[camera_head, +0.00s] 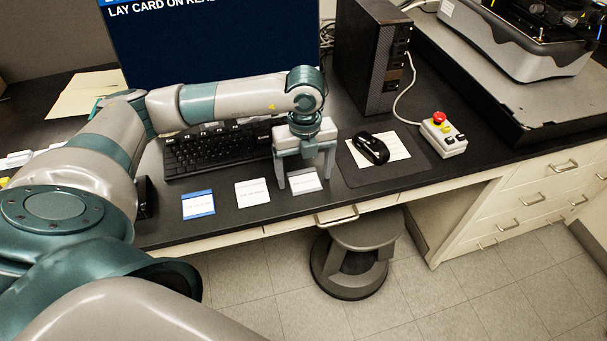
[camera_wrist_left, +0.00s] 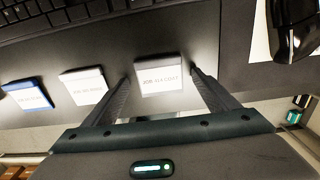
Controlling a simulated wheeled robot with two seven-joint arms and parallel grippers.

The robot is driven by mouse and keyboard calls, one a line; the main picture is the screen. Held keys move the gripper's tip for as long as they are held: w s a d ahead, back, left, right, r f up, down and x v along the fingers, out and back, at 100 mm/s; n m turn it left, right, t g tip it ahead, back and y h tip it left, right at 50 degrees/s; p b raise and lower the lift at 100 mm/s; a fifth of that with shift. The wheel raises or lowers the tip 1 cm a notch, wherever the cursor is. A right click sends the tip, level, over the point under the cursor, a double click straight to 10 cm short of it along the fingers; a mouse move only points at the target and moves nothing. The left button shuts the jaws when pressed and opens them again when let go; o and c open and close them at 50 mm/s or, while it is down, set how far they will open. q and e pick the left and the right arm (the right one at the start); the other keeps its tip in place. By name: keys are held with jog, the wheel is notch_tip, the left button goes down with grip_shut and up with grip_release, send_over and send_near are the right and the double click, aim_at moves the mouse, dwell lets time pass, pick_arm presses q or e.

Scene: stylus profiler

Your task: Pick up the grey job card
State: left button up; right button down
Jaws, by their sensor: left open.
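The grey job card (camera_head: 304,183) lies flat on the black bench near its front edge, the rightmost in a row of cards. It has a grey strip along its top edge and printed text. My left gripper (camera_head: 306,180) is above it, pointing down, open and empty. In the left wrist view the grey card (camera_wrist_left: 160,76) lies between and just beyond the tips of the open left fingers (camera_wrist_left: 158,74). I cannot tell the exact height of the fingertips above the bench. My right gripper is in neither view.
A white card (camera_head: 252,192) and a blue-edged card (camera_head: 198,204) lie to the left. A keyboard (camera_head: 215,152) is behind them. A mouse (camera_head: 371,148) on a dark mat (camera_head: 385,176) is to the right, then a control box with a red button (camera_head: 442,134). A stool (camera_head: 355,255) stands below.

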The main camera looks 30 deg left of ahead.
pick_arm(q)
jog(key=shift+f, duration=0.1)
jog(key=shift+c, duration=0.5)
jog(key=c, duration=1)
